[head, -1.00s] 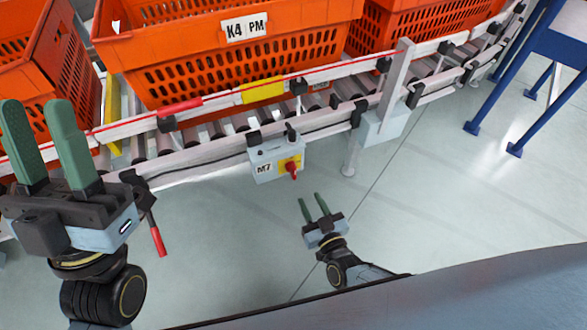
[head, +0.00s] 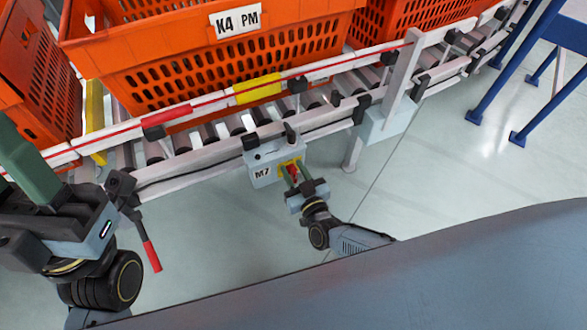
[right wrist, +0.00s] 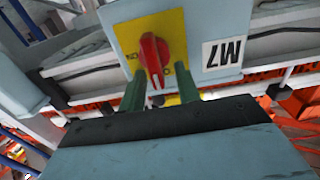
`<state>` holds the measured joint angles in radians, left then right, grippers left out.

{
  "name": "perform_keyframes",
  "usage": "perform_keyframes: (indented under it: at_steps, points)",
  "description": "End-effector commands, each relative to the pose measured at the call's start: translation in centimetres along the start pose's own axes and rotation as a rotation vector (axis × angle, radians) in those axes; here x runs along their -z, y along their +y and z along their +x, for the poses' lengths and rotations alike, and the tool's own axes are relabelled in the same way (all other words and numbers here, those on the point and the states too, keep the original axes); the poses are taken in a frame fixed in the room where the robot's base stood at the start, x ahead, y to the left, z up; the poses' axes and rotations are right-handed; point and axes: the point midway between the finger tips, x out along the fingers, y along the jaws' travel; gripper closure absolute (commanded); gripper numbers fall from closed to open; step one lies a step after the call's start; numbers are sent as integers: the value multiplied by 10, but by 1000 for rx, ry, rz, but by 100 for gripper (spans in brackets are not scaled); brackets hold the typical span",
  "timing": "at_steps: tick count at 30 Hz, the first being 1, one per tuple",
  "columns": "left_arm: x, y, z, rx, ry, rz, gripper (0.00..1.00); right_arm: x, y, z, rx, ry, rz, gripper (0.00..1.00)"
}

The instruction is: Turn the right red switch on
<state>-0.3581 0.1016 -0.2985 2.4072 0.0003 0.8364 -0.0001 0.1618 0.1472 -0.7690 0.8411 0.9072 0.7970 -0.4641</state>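A red rotary switch (head: 292,171) sits on a yellow plate on the grey M7 control box (head: 262,174) under the conveyor rail. It also shows in the right wrist view (right wrist: 152,55), its handle almost upright in that picture. My right gripper (head: 289,174) is open at the box. In the right wrist view its green fingertips (right wrist: 160,80) lie on either side of the handle's lower end, with gaps visible; contact cannot be told. My left gripper (head: 12,150) is at the left edge, partly cut off. One green finger shows, and it appears open and empty.
The roller conveyor (head: 205,134) runs behind the box and carries orange totes (head: 185,75). A red-handled lever (head: 151,255) hangs beside my left gripper. A grey post (head: 401,80) stands right of the box. The floor at right is clear up to a blue frame (head: 505,75).

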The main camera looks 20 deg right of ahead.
Motion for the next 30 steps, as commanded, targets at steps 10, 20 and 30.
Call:
perform_keyframes:
  at_steps: [10,20,30]
  points:
    - [0,0,0,0,0,0,64,0,0,0,0,-1,0,100]
    - [0,0,0,0,-1,-1,64,-1,0,-1,0,-3,19,100]
    - [0,0,0,0,-1,0,64,-3,5,-1,-2,-7,201,100]
